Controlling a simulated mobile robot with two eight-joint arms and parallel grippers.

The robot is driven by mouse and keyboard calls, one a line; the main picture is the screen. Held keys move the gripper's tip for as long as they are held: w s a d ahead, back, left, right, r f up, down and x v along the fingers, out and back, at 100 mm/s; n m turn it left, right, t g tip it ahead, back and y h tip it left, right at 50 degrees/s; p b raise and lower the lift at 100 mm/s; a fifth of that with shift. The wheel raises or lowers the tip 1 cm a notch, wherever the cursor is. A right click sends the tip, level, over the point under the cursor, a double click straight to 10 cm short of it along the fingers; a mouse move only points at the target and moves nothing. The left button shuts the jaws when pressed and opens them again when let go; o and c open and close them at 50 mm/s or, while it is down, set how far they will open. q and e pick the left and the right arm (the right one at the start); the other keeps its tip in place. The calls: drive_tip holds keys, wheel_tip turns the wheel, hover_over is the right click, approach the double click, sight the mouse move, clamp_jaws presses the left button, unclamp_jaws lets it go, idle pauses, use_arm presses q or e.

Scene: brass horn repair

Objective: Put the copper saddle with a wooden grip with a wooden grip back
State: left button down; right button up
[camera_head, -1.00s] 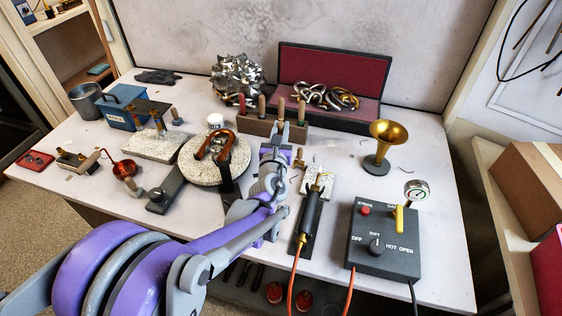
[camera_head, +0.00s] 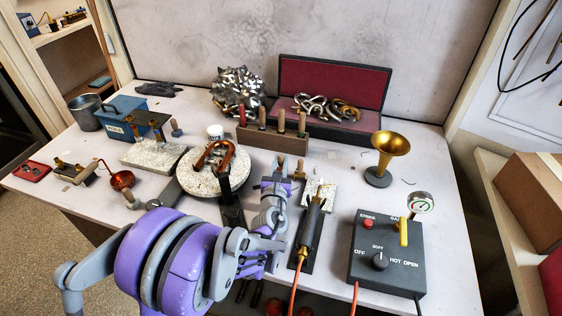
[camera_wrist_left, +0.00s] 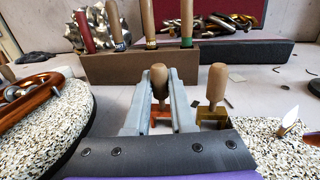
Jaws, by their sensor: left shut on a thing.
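The copper saddle with a wooden grip (camera_wrist_left: 160,113) is between the jaws of my left gripper (camera_wrist_left: 160,100) in the left wrist view; its rounded wooden grip stands upright above the jaws. My left gripper (camera_head: 278,172) is shut on it, low in front of the wooden tool rack (camera_head: 262,137). In the head view only the tip of the grip shows. I cannot tell whether the saddle touches the bench. A brass saddle with a wooden grip (camera_wrist_left: 215,92) stands just right of the jaws, apart from them. My right gripper is out of view.
A round speckled soldering pad (camera_head: 200,184) with a curved copper piece lies to the left. A torch (camera_head: 309,222) on a dark stand and a small speckled block (camera_head: 322,190) are to the right. The rack holds several wooden-handled tools. A control box (camera_head: 385,262) stands front right.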

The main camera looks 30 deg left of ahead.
use_arm(q)
drive_tip(key=c, duration=0.8)
unclamp_jaws()
drive_tip(key=shift+o, duration=0.2)
drive_tip(key=shift+r, duration=0.1)
drive_tip(key=shift+s+d, duration=0.1)
drive_tip(key=shift+s, duration=0.1)
drive_tip(key=v, duration=1.1)
drive_tip(key=shift+s+d, duration=0.1)
drive_tip(key=shift+s, duration=0.2)
